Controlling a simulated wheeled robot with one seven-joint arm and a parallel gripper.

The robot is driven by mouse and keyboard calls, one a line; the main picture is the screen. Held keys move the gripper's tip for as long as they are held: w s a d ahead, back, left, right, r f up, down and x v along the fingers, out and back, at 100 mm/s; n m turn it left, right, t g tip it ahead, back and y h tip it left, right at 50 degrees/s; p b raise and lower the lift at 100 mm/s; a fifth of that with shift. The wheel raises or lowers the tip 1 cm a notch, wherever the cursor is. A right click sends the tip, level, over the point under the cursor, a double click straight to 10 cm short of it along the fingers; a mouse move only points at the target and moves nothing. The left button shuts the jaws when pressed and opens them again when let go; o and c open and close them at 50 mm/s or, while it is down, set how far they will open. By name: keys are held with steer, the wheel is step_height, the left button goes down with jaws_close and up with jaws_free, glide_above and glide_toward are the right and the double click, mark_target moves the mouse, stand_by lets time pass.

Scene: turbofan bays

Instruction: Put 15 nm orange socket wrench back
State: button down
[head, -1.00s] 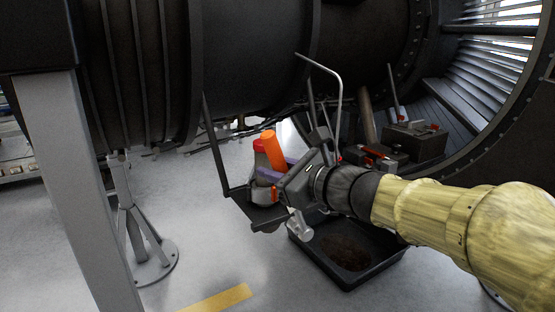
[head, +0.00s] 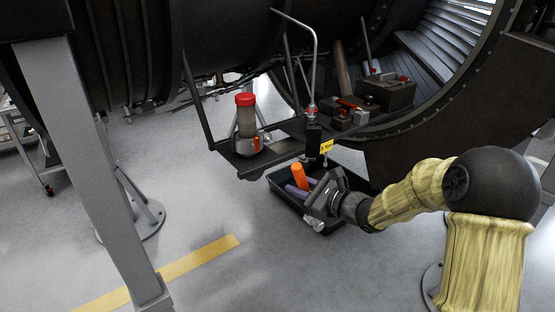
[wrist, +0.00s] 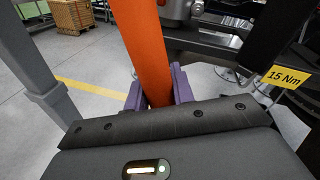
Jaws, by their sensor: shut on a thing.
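My gripper (head: 299,190) is shut on the orange socket wrench (head: 299,175), whose handle stands up, slightly tilted, between the purple fingers. In the wrist view the orange handle (wrist: 148,45) runs up out of the purple fingers (wrist: 158,90). A silver piece shows below the gripper in the head view; I cannot tell for sure that it is the wrench's head. A yellow 15 Nm label (head: 326,146) hangs at the front of the dark hanging shelf (head: 262,160), above and right of the wrench. It also shows at the right of the wrist view (wrist: 287,76).
A red-capped container (head: 246,118) stands on the shelf's left part. Grey and red boxes (head: 385,92) sit at its right. A bent metal rod (head: 314,60) rises above the shelf. A black tray (head: 277,184) lies on the floor behind my gripper.

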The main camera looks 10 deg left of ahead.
steer(key=d+f+m+t+h+p, duration=0.3)
steer(key=d+f+m+t+h, duration=0.15)
steer(key=d+f, duration=1.05)
steer(key=s+d+f+m+t+h+p, duration=0.1)
steer(key=s+d+f+m+h, duration=0.3)
steer(key=f, duration=0.4)
steer(key=s+d+f+m+t+h+p, duration=0.2)
steer(key=s+d+f+m+t+h, duration=0.1)
steer(key=s+d+f+m+h, duration=0.1)
step_height(320, 180, down, 4)
steer(key=shift+s+d+r+h, duration=0.1)
steer(key=shift+s+d+h, duration=0.6)
steer(key=shift+s+h, duration=0.45)
steer(key=shift+t, duration=0.25)
